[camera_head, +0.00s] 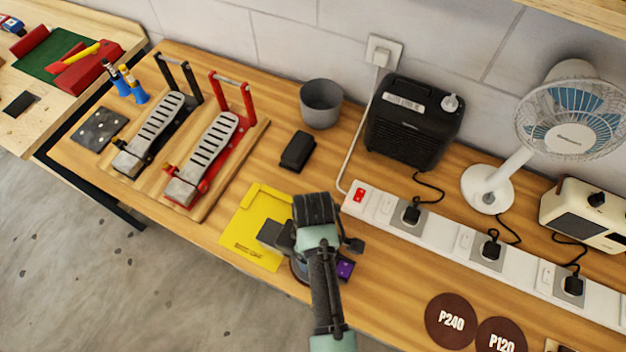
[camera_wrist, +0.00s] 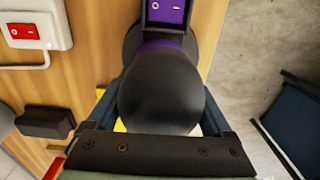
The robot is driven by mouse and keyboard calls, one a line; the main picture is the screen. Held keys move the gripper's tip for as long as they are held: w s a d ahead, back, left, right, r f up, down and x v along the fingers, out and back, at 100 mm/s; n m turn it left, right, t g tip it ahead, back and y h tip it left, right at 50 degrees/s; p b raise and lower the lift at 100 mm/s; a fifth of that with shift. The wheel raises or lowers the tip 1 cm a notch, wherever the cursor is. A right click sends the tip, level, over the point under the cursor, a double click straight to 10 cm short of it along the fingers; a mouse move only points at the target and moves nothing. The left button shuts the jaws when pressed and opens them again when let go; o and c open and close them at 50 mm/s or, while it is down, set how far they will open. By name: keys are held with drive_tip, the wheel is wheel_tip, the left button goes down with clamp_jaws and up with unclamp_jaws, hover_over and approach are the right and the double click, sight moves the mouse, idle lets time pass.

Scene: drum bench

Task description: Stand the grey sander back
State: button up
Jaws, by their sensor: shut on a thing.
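The sander (camera_wrist: 160,95) fills the middle of the wrist view, with a dark rounded top, a purple band and a purple switch panel. In the head view it is mostly hidden behind my arm; its purple switch (camera_head: 345,268) shows at the right. My gripper (camera_wrist: 168,88) is shut on the sander's rounded top, one finger on each side. The sander is at the right edge of a yellow plate (camera_head: 250,244) with raised edges, near the bench's front edge. I cannot tell if its base touches the bench.
A white power strip (camera_head: 440,240) runs along the right of the bench. A black block (camera_head: 298,151) and grey cup (camera_head: 321,104) stand behind the plate. Two pedals (camera_head: 208,160) stand at the left. Sanding discs (camera_head: 452,320) lie front right. A heater (camera_head: 413,120) and fan (camera_head: 488,188) stand behind.

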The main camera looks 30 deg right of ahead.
drive_tip(key=shift+w+f, duration=0.15)
drive_tip(key=shift+f, duration=0.05)
idle(0.3)
drive_tip(key=shift+f, duration=0.1)
drive_tip(key=shift+s+f+b, duration=0.25)
drive_tip(key=shift+b, duration=0.1)
drive_tip(key=o, duration=1.4)
drive_tip(key=shift+s+f, duration=0.2)
drive_tip(key=shift+o, duration=0.4)
drive_tip(key=shift+w, duration=0.35)
wheel_tip(320, 180, up, 14)
drive_tip(key=shift+f+p, duration=0.2)
drive_tip(key=shift+p, duration=0.1)
